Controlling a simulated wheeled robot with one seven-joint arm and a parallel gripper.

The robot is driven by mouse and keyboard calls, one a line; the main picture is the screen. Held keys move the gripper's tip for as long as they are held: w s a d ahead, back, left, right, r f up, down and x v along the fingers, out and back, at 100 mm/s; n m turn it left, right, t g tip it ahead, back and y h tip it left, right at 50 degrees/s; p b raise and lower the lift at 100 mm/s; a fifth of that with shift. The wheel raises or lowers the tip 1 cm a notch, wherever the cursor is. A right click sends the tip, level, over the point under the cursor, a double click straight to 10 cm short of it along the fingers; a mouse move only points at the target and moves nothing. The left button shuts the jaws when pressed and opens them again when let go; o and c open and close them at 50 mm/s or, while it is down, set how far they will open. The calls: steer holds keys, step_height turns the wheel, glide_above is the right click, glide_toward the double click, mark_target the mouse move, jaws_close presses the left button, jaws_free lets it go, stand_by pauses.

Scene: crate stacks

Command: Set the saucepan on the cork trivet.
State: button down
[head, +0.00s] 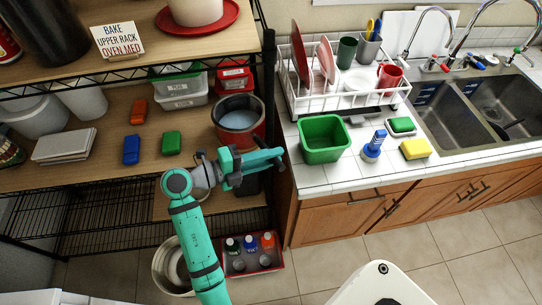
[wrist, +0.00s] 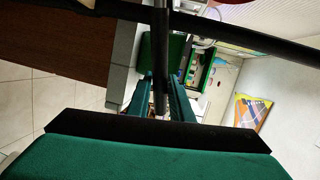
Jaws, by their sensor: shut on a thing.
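The saucepan (head: 240,138) is reddish with a dark rim and a bluish-grey inside. It shows in the head view at the right end of the middle shelf, just beyond my gripper (head: 268,157). In the wrist view my gripper (wrist: 166,90) is shut on a dark bar, which looks like the saucepan's handle (wrist: 161,50). The pan looks upright; I cannot tell whether its base touches the shelf. My gripper hides part of its near side. I cannot make out the cork trivet in either view.
A black rack post (head: 269,90) stands close beside the saucepan. The counter at right holds a green basin (head: 324,140) and a dish rack (head: 345,103).

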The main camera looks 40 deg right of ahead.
steer(key=c, duration=1.6)
jaws_free()
steer(key=v, duration=1.2)
steer(key=shift+r, duration=0.1)
